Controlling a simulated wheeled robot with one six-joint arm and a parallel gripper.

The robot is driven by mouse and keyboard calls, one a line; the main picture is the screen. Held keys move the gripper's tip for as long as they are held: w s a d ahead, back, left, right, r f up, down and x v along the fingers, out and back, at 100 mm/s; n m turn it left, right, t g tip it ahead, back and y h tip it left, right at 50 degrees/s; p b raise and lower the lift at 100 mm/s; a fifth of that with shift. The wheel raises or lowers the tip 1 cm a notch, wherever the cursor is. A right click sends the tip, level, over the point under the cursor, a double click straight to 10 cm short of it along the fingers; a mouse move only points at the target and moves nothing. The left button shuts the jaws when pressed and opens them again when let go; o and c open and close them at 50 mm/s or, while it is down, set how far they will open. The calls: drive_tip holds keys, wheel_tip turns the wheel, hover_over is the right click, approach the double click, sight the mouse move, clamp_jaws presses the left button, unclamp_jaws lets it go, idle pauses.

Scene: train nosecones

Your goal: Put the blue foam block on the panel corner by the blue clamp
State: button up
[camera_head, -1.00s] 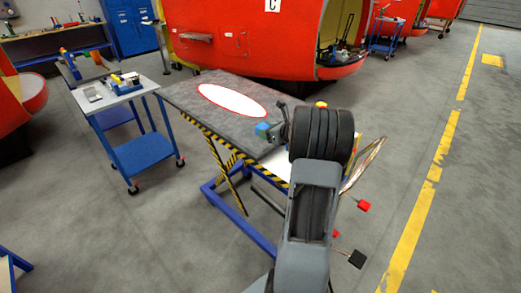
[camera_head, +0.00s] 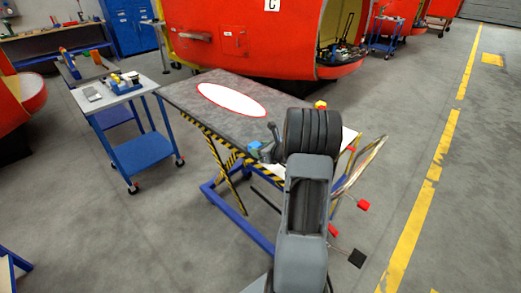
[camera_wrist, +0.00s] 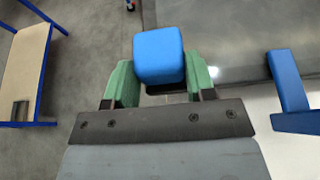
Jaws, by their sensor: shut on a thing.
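My gripper (camera_wrist: 160,75) is shut on the blue foam block (camera_wrist: 159,57), which sits between its two green fingers in the wrist view. In the head view the block (camera_head: 254,145) shows at the near edge of the dark panel (camera_head: 200,88), left of my wrist. Whether it touches the panel or hangs above it I cannot tell. A blue part, seemingly the blue clamp (camera_wrist: 290,92), stands right of the gripper in the wrist view, apart from the block. My arm hides the panel's near right part in the head view.
The panel bears a white oval with a red rim (camera_head: 232,99) and rests on a blue lift table with striped edges. A yellow block (camera_head: 320,104) is at its far right side. A blue trolley (camera_head: 140,150) with small items stands left. Floor between them is clear.

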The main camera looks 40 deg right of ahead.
drive_tip(key=shift+f, duration=0.15)
drive_tip(key=shift+f+b, duration=0.15)
drive_tip(key=shift+b, duration=0.2)
drive_tip(key=o, duration=0.9)
